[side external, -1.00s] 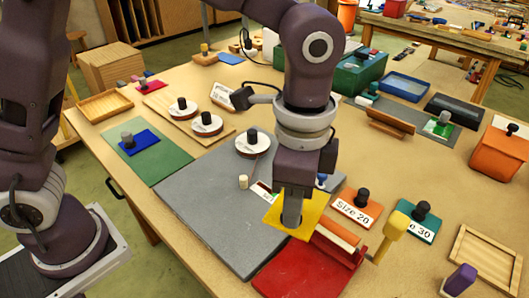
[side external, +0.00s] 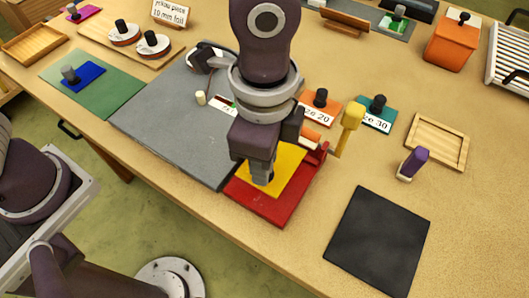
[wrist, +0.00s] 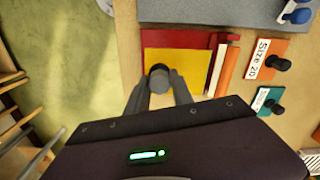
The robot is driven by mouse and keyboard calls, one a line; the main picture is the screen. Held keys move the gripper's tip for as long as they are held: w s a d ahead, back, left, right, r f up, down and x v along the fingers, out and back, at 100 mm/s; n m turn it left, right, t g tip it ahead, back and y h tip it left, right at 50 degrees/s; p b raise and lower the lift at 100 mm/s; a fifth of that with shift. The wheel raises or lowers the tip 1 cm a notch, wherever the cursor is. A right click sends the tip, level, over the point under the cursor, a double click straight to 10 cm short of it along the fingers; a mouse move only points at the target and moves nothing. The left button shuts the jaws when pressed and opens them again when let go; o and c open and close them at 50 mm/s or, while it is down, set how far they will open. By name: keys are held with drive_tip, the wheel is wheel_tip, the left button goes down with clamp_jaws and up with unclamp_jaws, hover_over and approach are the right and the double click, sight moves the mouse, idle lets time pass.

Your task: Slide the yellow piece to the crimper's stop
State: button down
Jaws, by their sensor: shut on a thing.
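The yellow piece (side external: 286,164) is a flat square lying on the red bed of the crimper (side external: 262,209). My gripper (side external: 262,179) is shut on the piece's dark knob, which shows between the fingers in the wrist view (wrist: 158,76). An orange bar and a yellow-handled lever (side external: 349,122) stand on the crimper's far right side. My wrist hides part of the piece in the side view.
A grey board (side external: 165,128) lies left of the crimper. Orange Size 20 (side external: 316,112) and teal Size 30 (side external: 376,119) blocks stand behind it. A black mat (side external: 378,240), purple-handled tool (side external: 413,163) and wooden tray (side external: 436,143) lie right. Bare table lies between mat and crimper.

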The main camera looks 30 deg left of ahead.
drive_tip(key=shift+f, duration=2.7)
drive_tip(key=shift+f, duration=0.25)
drive_tip(key=shift+w, duration=0.85)
drive_tip(key=c, duration=1)
unclamp_jaws()
drive_tip(key=shift+c, duration=0.2)
